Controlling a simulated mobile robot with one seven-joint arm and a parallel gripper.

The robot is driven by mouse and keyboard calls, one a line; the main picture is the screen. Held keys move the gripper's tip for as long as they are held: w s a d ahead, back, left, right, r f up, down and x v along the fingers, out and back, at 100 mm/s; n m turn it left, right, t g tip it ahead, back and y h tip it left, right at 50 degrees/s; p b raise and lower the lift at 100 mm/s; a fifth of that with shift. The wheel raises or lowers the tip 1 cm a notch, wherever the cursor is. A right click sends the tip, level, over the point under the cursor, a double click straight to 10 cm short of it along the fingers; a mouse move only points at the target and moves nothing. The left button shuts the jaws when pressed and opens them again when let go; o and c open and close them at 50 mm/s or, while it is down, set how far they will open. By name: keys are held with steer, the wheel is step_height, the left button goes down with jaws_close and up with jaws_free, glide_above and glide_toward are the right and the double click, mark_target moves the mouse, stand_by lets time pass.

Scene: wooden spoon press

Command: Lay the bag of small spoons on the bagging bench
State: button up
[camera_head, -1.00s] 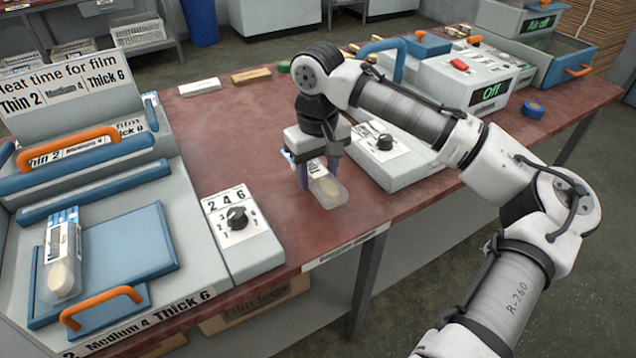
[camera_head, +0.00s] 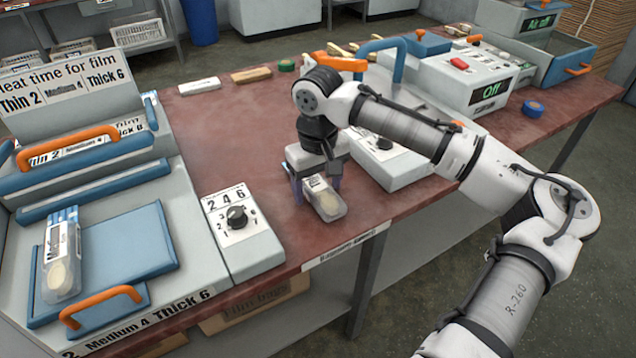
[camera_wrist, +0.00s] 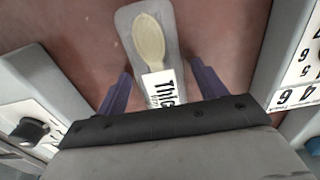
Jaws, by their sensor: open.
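A clear bag with a pale wooden spoon (camera_head: 328,207) lies on the red-brown bench top (camera_head: 270,125), whose front-edge label appears to read as bagging bench. My gripper (camera_head: 317,193) is above it, open, with its fingers on either side. In the wrist view the bag (camera_wrist: 152,40) lies between the purple fingers (camera_wrist: 161,88), with gaps on both sides. Its white label begins "Thic"; the rest is hidden by my gripper. Another spoon bag, labelled "Medium" (camera_head: 62,262), lies on the blue plate of the left press. I cannot tell spoon sizes from the labels.
A grey dial box (camera_head: 240,235) stands left of my gripper, and another dial box (camera_head: 400,165) stands right. The heat press (camera_head: 180,240) fills the left side. A white block (camera_head: 199,86) and wooden block (camera_head: 251,75) lie at the back. The bench between is clear.

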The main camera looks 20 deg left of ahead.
mark_target(318, 185)
step_height(318, 185, up, 12)
steer(key=shift+r, duration=0.15)
stand_by(0.4)
